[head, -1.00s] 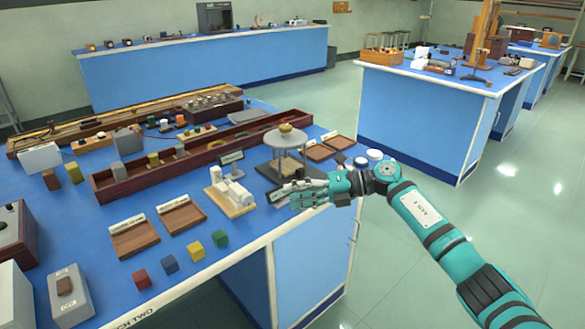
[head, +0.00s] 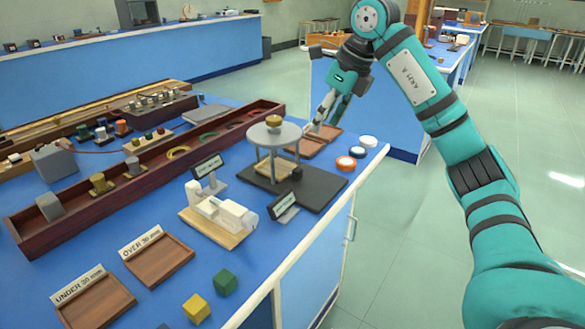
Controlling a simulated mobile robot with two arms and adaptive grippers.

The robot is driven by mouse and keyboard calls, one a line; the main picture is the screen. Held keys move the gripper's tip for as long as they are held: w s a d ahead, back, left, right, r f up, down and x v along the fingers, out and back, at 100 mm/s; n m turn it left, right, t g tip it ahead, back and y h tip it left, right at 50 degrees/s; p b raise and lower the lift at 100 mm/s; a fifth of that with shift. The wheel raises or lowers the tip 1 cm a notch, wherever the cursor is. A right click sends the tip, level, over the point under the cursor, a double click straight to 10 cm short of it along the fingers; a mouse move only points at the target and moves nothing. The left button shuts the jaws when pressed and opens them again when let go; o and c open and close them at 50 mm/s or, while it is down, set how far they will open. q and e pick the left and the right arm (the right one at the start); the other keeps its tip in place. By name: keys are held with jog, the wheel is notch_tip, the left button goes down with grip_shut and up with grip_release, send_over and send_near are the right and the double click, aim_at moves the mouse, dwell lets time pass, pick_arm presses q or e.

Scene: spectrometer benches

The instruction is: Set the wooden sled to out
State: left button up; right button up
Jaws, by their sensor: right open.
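A pale wooden slab (head: 270,169), which looks like the wooden sled, lies low between the legs of a round grey-topped stand (head: 276,136). A small dark knob (head: 297,173) is at its right end. The stand's legs and top hide part of the slab. The stand is on a black base plate (head: 310,193). A brass-coloured piece (head: 273,121) sits on the round top. My right gripper (head: 329,117) is open and empty, pointing down behind and to the right of the stand, apart from the slab. My left gripper is out of view.
Wooden trays (head: 333,139) lie below the right gripper. Orange and white discs (head: 346,163) sit near the bench's right edge. A white device on a wooden board (head: 212,229) and a small sign (head: 284,206) stand in front. A long wooden trough (head: 100,212) runs behind.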

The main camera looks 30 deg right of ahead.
aim_at(299, 170)
jog(key=b+x, duration=0.3)
jog(key=x, duration=1.3)
jog(key=shift+a+r, duration=0.1)
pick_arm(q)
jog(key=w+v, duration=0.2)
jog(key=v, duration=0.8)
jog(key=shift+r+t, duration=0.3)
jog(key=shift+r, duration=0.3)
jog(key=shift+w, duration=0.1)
pick_arm(e)
grip_shut()
